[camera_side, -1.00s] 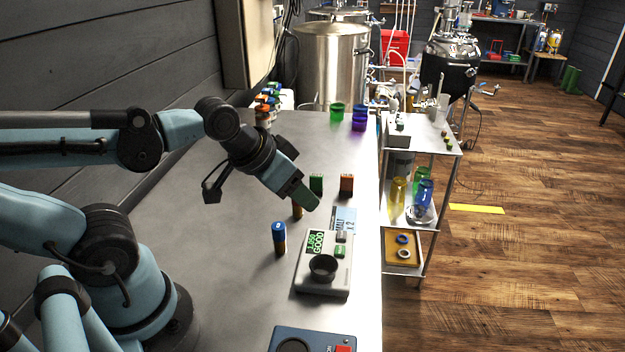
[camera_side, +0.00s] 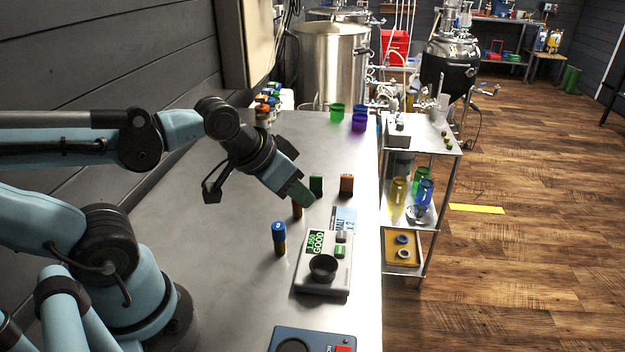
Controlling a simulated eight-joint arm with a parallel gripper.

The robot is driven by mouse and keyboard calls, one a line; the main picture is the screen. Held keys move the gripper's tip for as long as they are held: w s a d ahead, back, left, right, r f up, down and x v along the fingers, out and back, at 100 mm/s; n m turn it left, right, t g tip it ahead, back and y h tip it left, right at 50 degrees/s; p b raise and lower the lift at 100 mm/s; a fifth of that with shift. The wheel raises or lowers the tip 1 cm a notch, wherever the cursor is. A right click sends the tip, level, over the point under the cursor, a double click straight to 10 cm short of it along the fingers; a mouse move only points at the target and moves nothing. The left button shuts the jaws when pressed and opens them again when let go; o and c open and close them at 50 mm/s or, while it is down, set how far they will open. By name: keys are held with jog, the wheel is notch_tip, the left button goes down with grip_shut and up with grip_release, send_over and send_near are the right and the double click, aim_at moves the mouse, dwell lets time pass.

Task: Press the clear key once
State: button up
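A grey instrument (camera_side: 325,284) lies on the steel table, with a dark round cup on its front part. Its lit green display (camera_side: 315,243) reads GOOD under a number. To the right of the display are a grey key (camera_side: 341,237) and a green key (camera_side: 340,252); their labels are too small to read, so I cannot tell which is the clear key. My gripper (camera_side: 303,194) hangs beyond the instrument, up and left of the keys and apart from them. Its tip looks green; whether that is its fingers or something held, and whether it is open, is unclear.
A blue-capped vial (camera_side: 279,238) stands left of the instrument. A blue device (camera_side: 310,336) with a red key sits at the front edge of the picture.

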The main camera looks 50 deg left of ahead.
grip_shut()
dwell(1.4)
